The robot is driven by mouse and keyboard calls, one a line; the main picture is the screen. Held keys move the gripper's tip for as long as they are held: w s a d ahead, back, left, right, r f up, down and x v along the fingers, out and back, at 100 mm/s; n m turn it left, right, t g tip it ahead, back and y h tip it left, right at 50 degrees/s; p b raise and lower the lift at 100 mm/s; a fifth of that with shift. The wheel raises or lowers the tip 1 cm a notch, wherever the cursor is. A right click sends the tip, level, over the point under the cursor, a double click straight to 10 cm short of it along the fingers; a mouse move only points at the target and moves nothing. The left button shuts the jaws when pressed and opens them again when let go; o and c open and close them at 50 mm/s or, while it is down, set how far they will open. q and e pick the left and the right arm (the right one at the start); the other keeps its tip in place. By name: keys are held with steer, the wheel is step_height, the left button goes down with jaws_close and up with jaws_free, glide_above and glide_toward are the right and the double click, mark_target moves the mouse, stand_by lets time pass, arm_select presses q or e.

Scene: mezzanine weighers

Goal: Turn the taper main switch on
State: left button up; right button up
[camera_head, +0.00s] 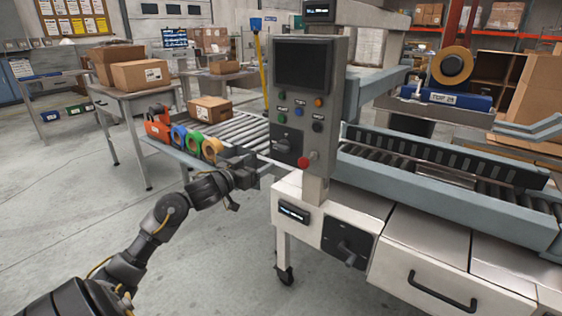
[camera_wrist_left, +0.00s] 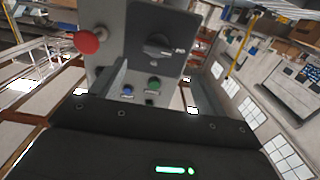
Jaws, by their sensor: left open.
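The taper's grey control panel (camera_head: 300,110) stands at the centre of the head view. A black rotary switch (camera_head: 282,145) sits low on it, above and left of a red mushroom button (camera_head: 303,160). In the left wrist view this rotary switch (camera_wrist_left: 157,46) is on a dark plate, its handle roughly horizontal, with the red button (camera_wrist_left: 87,42) to the left. A second black rotary switch (camera_head: 347,250) is on the white cabinet below. I cannot read which is the main switch. My left gripper (camera_head: 264,168) is open and empty, close to the panel, apart from both switches.
Green (camera_wrist_left: 154,83) and blue (camera_wrist_left: 128,90) buttons lie near my left fingers in the wrist view. A roller conveyor (camera_head: 235,132) with tape rolls (camera_head: 196,142) and a carton (camera_head: 209,109) lies behind the gripper. The floor at left is clear.

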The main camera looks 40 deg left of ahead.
mark_target(279, 148)
arm_select(q)
steer(key=w, duration=0.6)
steer(key=w+r, duration=0.1)
steer(key=w, duration=0.2)
steer(key=shift+b, duration=0.3)
steer(key=shift+w, duration=0.85)
arm_select(e)
steer(key=shift+w+r, duration=0.1)
steer(key=shift+r, duration=1.05)
arm_select(q)
steer(key=c, duration=1)
